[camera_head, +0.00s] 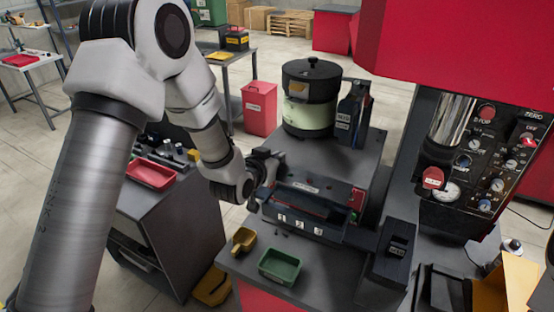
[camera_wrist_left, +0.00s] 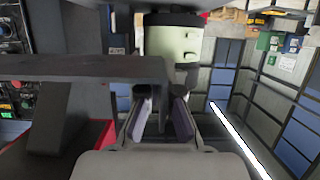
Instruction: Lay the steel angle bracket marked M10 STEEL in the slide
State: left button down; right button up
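The feeder with a slot-like front tray marked 1 2 3 (camera_head: 300,222) stands on the grey-topped stand; I take it to hold the slide, but cannot tell exactly which part that is. My left gripper (camera_head: 266,180) is at the left end of this unit, close to it. In the left wrist view its two fingers (camera_wrist_left: 161,118) stand a little apart, and a long dark bar (camera_wrist_left: 80,68) crosses in front of them. I cannot tell whether the fingers grip it. No part marked M10 STEEL is readable. My right gripper is not in view.
Behind the feeder stand a dark-lidded bowl (camera_head: 310,95) and a black bottle-like unit (camera_head: 352,112). A yellow scoop (camera_head: 243,240) and green tray (camera_head: 280,266) lie in front. A red machine with a control panel (camera_head: 485,150) stands right. A red tray (camera_head: 150,174) is left.

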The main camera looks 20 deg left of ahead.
pick_arm(q)
jog(key=b, duration=0.3)
send_over(277, 191)
notch_tip(277, 191, down, 4)
jog(key=shift+f, duration=0.1)
jog(key=shift+f+b, duration=0.65)
jog(key=shift+w+f, duration=0.1)
jog(key=shift+f, duration=0.05)
jog(key=shift+b, duration=0.35)
dwell(0.6)
jog(key=shift+f+b, duration=1.3)
jog(key=shift+f, duration=0.15)
jog(key=c, duration=1.2)
grip_release()
jog(key=shift+c, duration=0.2)
jog(key=shift+s, duration=0.2)
